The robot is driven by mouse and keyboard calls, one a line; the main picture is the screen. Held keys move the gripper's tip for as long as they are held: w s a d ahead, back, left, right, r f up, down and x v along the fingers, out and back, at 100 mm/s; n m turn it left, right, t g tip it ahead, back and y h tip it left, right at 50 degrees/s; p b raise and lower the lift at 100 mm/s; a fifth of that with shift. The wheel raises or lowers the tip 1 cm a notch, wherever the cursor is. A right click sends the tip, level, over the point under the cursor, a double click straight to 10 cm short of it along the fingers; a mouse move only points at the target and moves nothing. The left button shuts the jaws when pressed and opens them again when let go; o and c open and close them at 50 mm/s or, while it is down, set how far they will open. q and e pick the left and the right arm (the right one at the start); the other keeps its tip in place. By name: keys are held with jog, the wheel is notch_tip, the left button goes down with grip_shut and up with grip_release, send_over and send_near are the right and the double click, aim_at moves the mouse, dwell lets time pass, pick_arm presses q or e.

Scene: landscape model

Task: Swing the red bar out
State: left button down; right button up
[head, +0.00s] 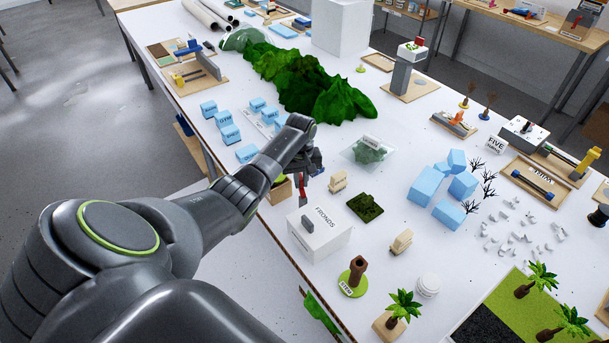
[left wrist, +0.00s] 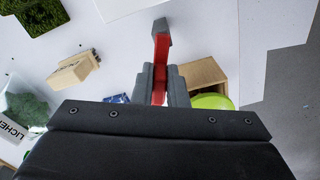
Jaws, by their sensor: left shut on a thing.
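The red bar (left wrist: 161,50) has a dark grey end piece and stands out between the fingers of my left gripper (left wrist: 162,82) in the left wrist view. The gripper is shut on it. In the head view my left gripper (head: 304,172) is over the near edge of the white table, and a little of the red bar (head: 302,190) shows below it. What the bar is fixed to is hidden. My right gripper is not in view.
A wooden box (head: 280,191) with something green is beside the gripper; it also shows in the left wrist view (left wrist: 206,73). The white FRONDS box (head: 318,236), a cream block (head: 338,181) and a dark green moss square (head: 365,207) are nearby. Small blue blocks (head: 230,133) lie farther back.

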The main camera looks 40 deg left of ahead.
pick_arm(q)
jog(key=shift+w+d+m+p, duration=0.2)
jog(key=shift+m+p, duration=0.15)
jog(key=shift+m, duration=0.75)
jog(key=shift+w+d+m+p, duration=0.2)
jog(key=shift+m+p, duration=0.15)
jog(key=shift+m, duration=0.75)
jog(key=c, duration=1.4)
grip_release()
jog(key=shift+c, duration=0.2)
notch_tip(320, 180, up, 18)
jog(key=b, duration=0.1)
jog(key=shift+f, duration=0.25)
